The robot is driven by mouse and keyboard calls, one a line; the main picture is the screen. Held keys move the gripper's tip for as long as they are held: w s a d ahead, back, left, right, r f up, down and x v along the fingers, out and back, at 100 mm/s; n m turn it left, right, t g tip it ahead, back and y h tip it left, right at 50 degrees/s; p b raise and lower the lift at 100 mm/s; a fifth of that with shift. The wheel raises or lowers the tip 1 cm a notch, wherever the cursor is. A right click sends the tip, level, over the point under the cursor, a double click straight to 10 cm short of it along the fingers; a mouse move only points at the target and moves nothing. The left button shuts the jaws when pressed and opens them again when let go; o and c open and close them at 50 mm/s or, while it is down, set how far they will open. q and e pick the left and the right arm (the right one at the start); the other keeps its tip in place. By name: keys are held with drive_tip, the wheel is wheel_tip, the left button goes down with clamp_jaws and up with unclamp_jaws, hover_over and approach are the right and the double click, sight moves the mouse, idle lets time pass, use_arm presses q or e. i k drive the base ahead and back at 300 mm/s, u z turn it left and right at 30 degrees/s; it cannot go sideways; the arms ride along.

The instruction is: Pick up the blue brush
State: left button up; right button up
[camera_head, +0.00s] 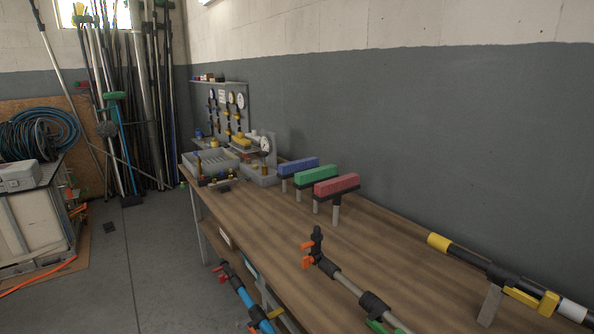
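The blue brush (299,165) is a long block with a blue top. It is raised above the wooden workbench (250,217) on short grey posts, near the wall. It is the farthest of three similar brushes in a row. The green brush (302,178) stands just in front of it and hides part of its lower side. The red brush (337,184) is the nearest of the three. Neither of my grippers shows in this view.
Grey trays (210,162) with small fittings sit at the bench's far end, by a gauge panel (228,108). A black pole with yellow parts (490,270) rests at right. The bench middle is clear.

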sight(286, 170)
drive_tip(key=u, duration=1.75)
drive_tip(key=i, duration=4.6)
drive_tip(key=z, duration=4.45)
